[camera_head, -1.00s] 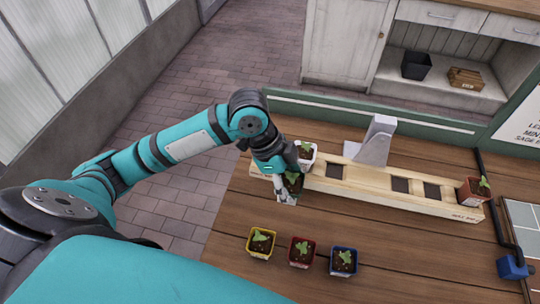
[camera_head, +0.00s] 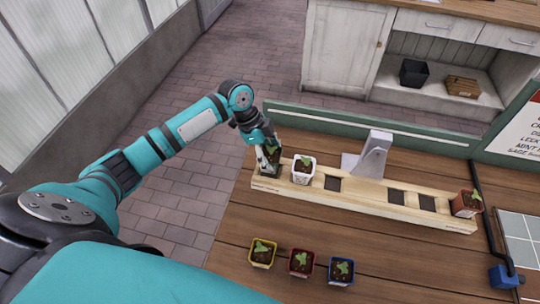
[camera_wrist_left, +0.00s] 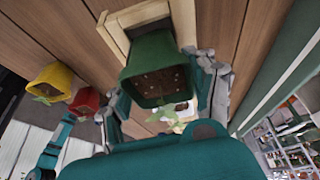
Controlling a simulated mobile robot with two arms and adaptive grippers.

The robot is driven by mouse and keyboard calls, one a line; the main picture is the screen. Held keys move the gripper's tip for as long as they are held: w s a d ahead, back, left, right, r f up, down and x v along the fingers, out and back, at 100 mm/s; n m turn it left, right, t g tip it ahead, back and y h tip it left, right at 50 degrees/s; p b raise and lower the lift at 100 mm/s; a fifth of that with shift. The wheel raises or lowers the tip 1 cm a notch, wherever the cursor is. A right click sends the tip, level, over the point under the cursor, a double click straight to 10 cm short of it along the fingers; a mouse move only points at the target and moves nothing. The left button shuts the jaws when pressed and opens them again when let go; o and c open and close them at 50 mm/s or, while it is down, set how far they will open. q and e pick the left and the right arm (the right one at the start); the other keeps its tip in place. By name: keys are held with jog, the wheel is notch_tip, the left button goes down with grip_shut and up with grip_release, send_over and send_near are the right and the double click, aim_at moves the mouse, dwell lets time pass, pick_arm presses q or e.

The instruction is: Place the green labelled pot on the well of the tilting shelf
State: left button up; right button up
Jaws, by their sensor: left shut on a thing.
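My left gripper (camera_head: 268,161) is shut on the green pot (camera_wrist_left: 158,68), which holds dark soil and a small seedling. Its label cannot be made out. In the head view the pot is over the left end of the tilting shelf (camera_head: 325,199), a long pale wooden beam on a grey stand (camera_head: 372,157). In the left wrist view the pot is in front of a wooden-rimmed well (camera_wrist_left: 116,40); I cannot tell whether it touches the rim. A white pot (camera_head: 303,178) stands beside it on the shelf, and a terracotta pot (camera_head: 466,206) at the right end. My right gripper is not in view.
Yellow (camera_head: 261,258), red (camera_head: 300,268) and blue (camera_head: 340,273) pots stand on the wooden table (camera_head: 400,265) in front of the shelf. Dark empty wells (camera_head: 396,198) lie along the beam. A blue block (camera_head: 504,276) sits at right.

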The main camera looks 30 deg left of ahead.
pick_arm(q)
jog(key=shift+f, duration=0.75)
jog(key=shift+f, duration=0.1)
